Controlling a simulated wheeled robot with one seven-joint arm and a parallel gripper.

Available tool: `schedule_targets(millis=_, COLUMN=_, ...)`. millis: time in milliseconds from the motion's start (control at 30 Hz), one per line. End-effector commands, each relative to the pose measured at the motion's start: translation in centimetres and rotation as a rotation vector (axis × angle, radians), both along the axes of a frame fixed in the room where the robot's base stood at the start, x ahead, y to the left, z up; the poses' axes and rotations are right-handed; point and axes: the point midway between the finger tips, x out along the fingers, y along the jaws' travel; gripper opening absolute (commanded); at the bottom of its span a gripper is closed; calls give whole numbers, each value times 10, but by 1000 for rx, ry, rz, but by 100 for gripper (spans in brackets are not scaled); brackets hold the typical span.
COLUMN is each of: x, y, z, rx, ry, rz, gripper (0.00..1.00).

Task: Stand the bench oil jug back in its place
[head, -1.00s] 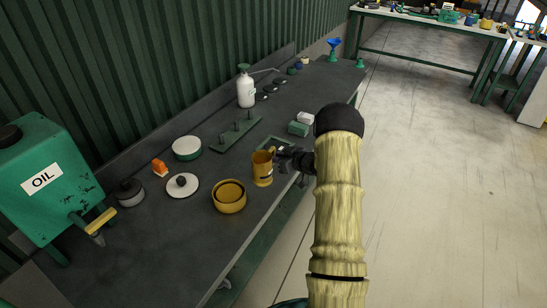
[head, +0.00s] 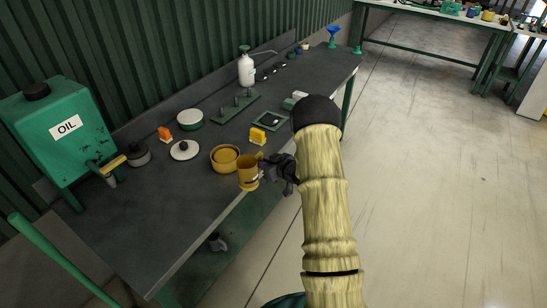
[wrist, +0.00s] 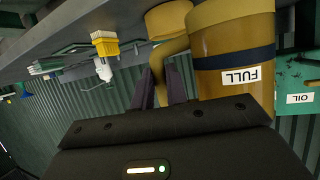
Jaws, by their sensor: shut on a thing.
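The oil jug (head: 248,174) is an amber-yellow mug-like jug. It looks upright at the bench's front edge, just in front of the yellow bowl. I cannot tell whether its base touches the bench. In the wrist view the jug (wrist: 232,60) appears upside down, with a dark band and a FULL label. My gripper (wrist: 163,82) is shut on its handle; in the head view my gripper (head: 268,170) comes in from the right. A green square tray (head: 272,121) lies farther along the bench, apart from the jug.
The yellow bowl (head: 225,158) is close behind the jug. A green OIL tank (head: 58,132) with a yellow-handled tap stands at left. The near-left bench top (head: 150,225) is clear.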

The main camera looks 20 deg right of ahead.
Motion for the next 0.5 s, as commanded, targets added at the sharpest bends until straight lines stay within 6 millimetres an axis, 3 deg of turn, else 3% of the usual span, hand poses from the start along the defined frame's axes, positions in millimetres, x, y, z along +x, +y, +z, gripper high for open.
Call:
schedule_targets(millis=367, x=-22, y=51, z=-22, rx=1, ry=4, rz=-83, gripper=0)
schedule_targets(millis=500, x=-44, y=75, z=-35, rx=-1, ry=7, rz=-147, gripper=0)
